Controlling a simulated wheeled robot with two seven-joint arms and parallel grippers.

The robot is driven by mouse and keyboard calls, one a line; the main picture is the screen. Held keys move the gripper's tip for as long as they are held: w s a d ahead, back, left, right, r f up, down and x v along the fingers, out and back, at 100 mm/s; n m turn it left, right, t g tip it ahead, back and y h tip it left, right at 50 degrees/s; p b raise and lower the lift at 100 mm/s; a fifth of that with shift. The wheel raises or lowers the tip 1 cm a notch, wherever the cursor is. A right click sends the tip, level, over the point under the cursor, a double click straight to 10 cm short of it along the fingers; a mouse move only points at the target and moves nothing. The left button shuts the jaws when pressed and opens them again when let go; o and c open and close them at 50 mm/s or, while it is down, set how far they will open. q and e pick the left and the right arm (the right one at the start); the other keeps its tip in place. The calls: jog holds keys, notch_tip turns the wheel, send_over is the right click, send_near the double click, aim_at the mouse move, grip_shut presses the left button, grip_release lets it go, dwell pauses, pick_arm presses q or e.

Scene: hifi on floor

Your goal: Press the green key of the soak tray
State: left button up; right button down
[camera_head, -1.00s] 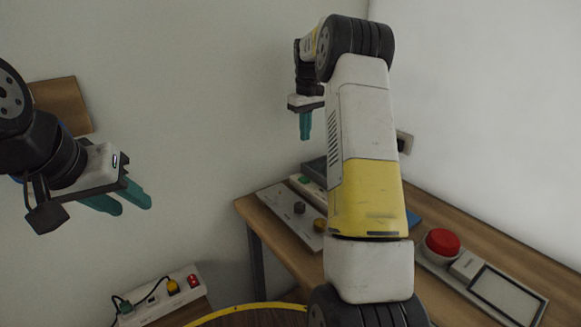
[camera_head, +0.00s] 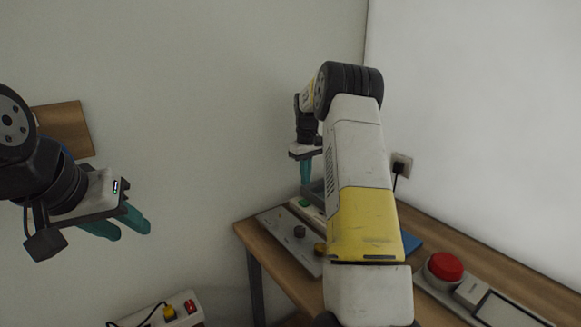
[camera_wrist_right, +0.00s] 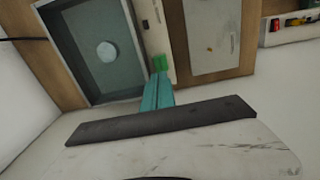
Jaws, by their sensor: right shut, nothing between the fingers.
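The soak tray shows in the right wrist view as a grey-blue basin with a pale rim (camera_wrist_right: 90,97) and a round pale disc inside. Its green key (camera_wrist_right: 159,62) is on the light panel along the basin's side. My right gripper (camera_wrist_right: 158,78) is shut and empty, its teal fingertips right by the green key; I cannot tell whether they touch it. In the head view, my right gripper (camera_head: 306,183) points down over the far end of the table, beside the green key (camera_head: 303,202). My left gripper (camera_head: 131,231) is open and empty in the air at left.
A grey panel with knobs (camera_head: 283,232) lies beside the tray. A red button (camera_head: 445,266) and a blue item (camera_head: 411,241) are further right on the wooden table (camera_head: 480,258). A power strip (camera_head: 185,312) is low at left. A wall socket (camera_head: 402,163) holds a plug.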

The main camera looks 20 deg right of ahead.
aim_at(305, 202)
notch_tip(305, 202, down, 7)
jog(key=shift+f, duration=0.1)
dwell(0.4)
jog(key=shift+s+f, duration=0.2)
jog(key=shift+f, duration=0.85)
notch_tip(305, 202, up, 15)
jog(key=shift+w, duration=0.3)
